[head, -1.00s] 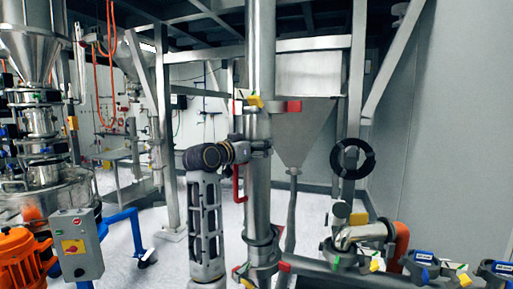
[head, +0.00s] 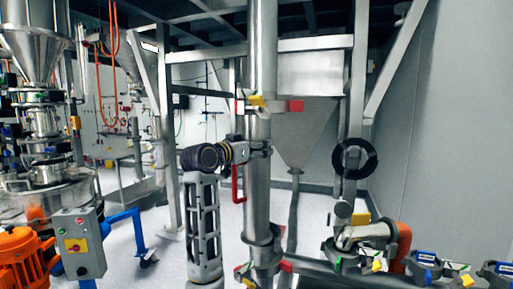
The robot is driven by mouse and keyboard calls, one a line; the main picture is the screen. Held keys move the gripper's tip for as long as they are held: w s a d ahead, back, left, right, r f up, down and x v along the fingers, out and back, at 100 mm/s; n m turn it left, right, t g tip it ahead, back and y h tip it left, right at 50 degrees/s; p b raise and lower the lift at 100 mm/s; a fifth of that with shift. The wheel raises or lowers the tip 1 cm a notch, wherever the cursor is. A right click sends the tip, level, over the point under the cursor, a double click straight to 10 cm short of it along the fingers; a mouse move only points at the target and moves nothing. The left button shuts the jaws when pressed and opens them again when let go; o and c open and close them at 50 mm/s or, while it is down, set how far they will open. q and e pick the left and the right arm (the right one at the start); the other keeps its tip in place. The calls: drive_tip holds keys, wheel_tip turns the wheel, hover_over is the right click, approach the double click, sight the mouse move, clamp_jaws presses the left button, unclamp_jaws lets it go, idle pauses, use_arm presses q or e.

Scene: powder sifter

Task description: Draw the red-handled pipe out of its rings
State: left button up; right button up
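The pipe (head: 257,195) is a steel upright length in the middle of the head view, with a red handle (head: 238,184) on its left side. A ring with a yellow tag and red lever (head: 294,106) sits around its upper end. A lower ring (head: 263,255) surrounds its foot. The pipe stands upright, in line with the column above. My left arm comes up from below, and its gripper (head: 258,146) is at the pipe's upper part, just above the handle. The fingers are too small and dark to show whether they are closed. My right gripper is not visible.
A grey control box (head: 77,243) and orange motor (head: 25,258) stand lower left. A black coil (head: 355,158) hangs right. Floor shows between.

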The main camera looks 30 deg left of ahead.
use_arm(q)
drive_tip(key=shift+s+r, duration=0.2)
drive_tip(key=shift+r, duration=0.1)
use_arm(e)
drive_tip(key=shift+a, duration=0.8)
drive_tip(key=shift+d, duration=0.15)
use_arm(q)
drive_tip(key=shift+s+a, duration=0.25)
drive_tip(key=shift+s, duration=0.4)
